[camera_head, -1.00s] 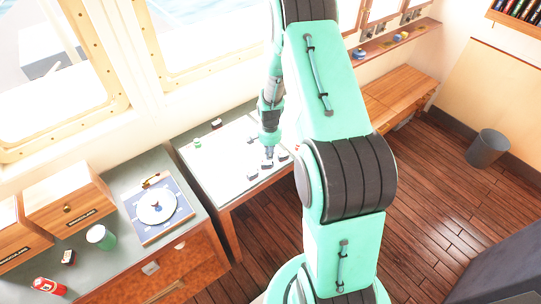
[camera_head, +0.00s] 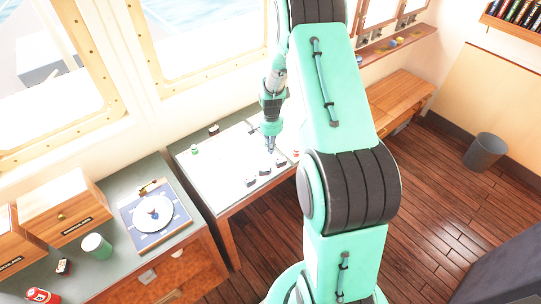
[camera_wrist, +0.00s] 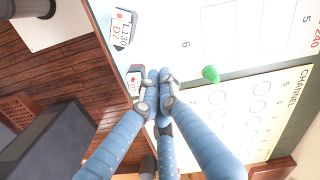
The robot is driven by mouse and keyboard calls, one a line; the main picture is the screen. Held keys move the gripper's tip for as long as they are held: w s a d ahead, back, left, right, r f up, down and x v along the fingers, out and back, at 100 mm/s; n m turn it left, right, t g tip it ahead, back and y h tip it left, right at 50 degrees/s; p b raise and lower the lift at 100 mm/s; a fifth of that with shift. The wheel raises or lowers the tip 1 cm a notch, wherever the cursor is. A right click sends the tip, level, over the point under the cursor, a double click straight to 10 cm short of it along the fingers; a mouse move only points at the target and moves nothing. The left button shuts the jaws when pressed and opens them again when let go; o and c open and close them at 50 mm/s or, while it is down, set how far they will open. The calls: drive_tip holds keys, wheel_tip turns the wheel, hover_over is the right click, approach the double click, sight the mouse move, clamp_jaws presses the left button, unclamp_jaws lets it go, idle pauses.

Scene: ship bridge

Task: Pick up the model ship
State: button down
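Several small dark model ships lie on the white chart table; three sit in a slanting row near its front edge, at left (camera_head: 250,182), middle (camera_head: 265,170) and right (camera_head: 280,161). I cannot tell which one the task means. My gripper (camera_head: 270,149) points down, just behind this row. In the wrist view my gripper (camera_wrist: 160,80) has its fingertips drawn together, with no object clearly between them. One piece marked D7 (camera_wrist: 135,78) shows beside the fingertips, partly hidden by a finger. Another marked L139 D7 (camera_wrist: 122,28) lies farther off, apart from the fingers.
A green piece (camera_head: 194,149) and a dark piece (camera_head: 213,130) lie at the table's back left. A bin (camera_head: 484,151) stands on the floor at right.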

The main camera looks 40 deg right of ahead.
wheel_tip(320, 180, up, 5)
drive_tip(key=shift+f, duration=0.1)
idle(0.3)
drive_tip(key=c, duration=1.4)
unclamp_jaws()
drive_tip(key=w+a+r+n+h+b, duration=0.1)
drive_tip(key=w+a+n, duration=0.4)
drive_tip(key=w+n, duration=0.5)
drive_tip(key=w+a+r+n+h+b, duration=0.1)
drive_tip(key=w+a+n+h, duration=0.1)
drive_tip(key=w+a+n, duration=0.4)
drive_tip(key=w+a+n+h+b, duration=0.1)
drive_tip(key=w+a+n, duration=0.5)
drive_tip(key=w+n, duration=0.8)
drive_tip(key=w+b, duration=0.1)
drive_tip(key=w, duration=0.2)
drive_tip(key=shift+w+a+r+h, duration=0.2)
drive_tip(key=shift+r+h, duration=0.1)
drive_tip(key=shift+r, duration=0.1)
